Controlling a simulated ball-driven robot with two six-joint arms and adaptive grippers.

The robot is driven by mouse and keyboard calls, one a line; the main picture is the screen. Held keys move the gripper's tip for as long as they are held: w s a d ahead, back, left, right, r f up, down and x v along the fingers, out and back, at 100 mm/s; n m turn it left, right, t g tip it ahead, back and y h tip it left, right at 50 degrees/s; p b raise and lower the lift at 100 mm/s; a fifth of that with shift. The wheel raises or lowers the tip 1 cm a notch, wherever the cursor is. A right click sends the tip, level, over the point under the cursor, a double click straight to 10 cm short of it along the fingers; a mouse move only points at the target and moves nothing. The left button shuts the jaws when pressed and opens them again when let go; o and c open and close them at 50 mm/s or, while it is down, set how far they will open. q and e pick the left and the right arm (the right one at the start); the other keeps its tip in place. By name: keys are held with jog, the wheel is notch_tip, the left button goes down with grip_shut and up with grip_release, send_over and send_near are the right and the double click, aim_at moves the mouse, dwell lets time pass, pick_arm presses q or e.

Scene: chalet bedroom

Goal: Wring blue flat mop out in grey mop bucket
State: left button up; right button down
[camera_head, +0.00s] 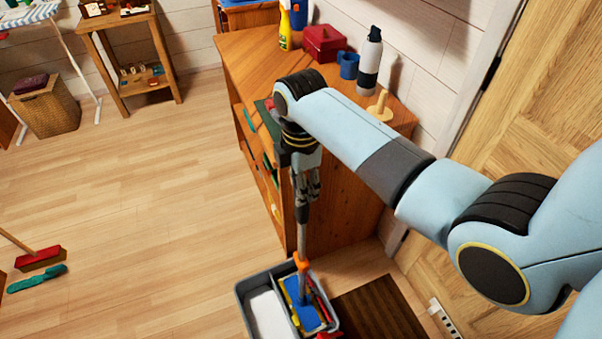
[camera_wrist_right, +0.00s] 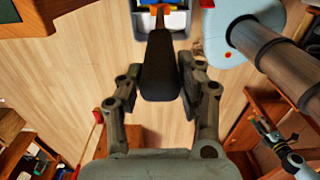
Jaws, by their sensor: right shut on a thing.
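My right gripper (camera_head: 306,182) is shut on the mop's handle, whose dark grip (camera_wrist_right: 160,68) runs between the fingers in the wrist view. The grey shaft of the blue flat mop (camera_head: 303,232) hangs nearly upright below it, ending in an orange joint. The blue mop head (camera_head: 303,306) is at the grey mop bucket's right compartment, beside yellow and red parts. I cannot tell how firmly it presses there. The grey mop bucket (camera_head: 244,297) stands on the floor, its left compartment pale inside. A small part that looks like my left gripper (camera_wrist_right: 268,134) shows in the wrist view, its jaws unclear.
A wooden dresser (camera_head: 340,205) stands close behind the mop, with a bottle (camera_head: 370,62), red box (camera_head: 323,42) and blue cup (camera_head: 348,65) on top. A dark mat (camera_head: 378,315) lies right of the bucket. The floor between is clear.

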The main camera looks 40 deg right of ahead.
jog(key=c, duration=0.8)
grip_release()
jog(key=shift+o, duration=0.2)
jog(key=shift+f, duration=0.1)
notch_tip(320, 180, up, 12)
jog(key=shift+r, duration=0.1)
